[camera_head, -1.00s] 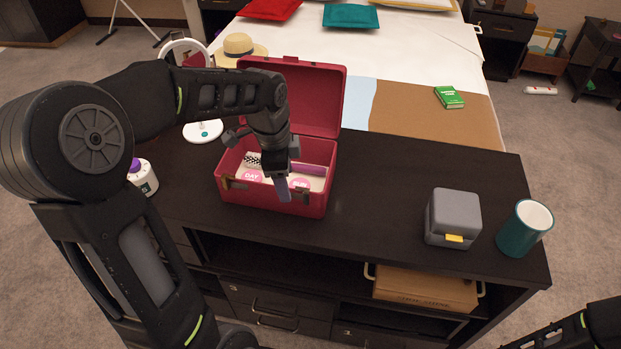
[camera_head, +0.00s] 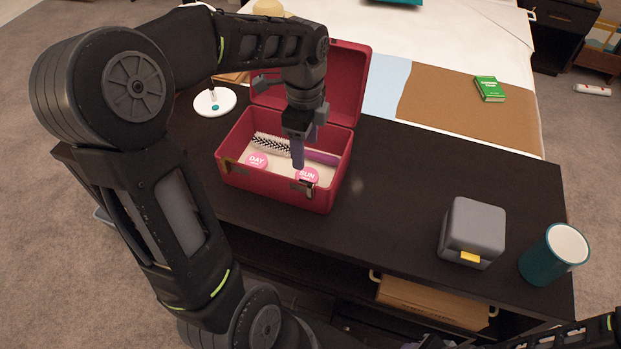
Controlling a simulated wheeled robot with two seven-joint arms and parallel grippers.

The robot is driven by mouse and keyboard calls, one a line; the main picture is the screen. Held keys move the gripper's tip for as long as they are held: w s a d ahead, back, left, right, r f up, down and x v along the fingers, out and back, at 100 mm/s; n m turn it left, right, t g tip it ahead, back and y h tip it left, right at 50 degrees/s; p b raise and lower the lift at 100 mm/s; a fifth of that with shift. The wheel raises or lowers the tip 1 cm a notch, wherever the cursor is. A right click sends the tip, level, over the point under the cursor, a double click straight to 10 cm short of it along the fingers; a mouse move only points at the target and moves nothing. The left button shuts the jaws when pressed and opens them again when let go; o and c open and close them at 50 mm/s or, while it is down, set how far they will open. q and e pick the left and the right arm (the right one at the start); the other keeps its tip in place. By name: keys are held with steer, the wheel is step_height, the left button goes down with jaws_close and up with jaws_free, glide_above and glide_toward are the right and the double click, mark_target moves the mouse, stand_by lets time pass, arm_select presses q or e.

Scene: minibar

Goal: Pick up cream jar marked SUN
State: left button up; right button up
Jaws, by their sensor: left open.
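The cream jar marked SUN (camera_head: 308,174) has a pink lid and stands in the front right of an open red case (camera_head: 265,186). A second pink-lidded jar, marked DAY (camera_head: 258,159), stands to its left in the case. My left gripper (camera_head: 304,152) is open and points down over the right part of the case. One purple-grey finger is just behind and left of the SUN lid in the picture; I cannot tell if it touches. The gripper holds nothing. My right arm shows only in part at the bottom right.
A patterned brush (camera_head: 272,145) and a purple item (camera_head: 322,157) lie behind the jars. The case's raised lid (camera_head: 345,85) stands behind my gripper. A grey box (camera_head: 473,230) and a teal mug (camera_head: 553,254) stand at the right. The dark top between is clear.

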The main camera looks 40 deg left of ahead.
mark_target(307, 175)
arm_select(q)
steer(key=shift+s+f, duration=0.15)
steer(key=shift+f, duration=0.15)
step_height(307, 175, down, 3)
steer(key=b, duration=0.3)
steer(key=shift+f, duration=1.25)
steer(key=shift+w+d+f, duration=0.1)
steer(key=shift+f, duration=1.2)
steer(key=shift+w+f, duration=0.1)
steer(key=shift+f, duration=1.2)
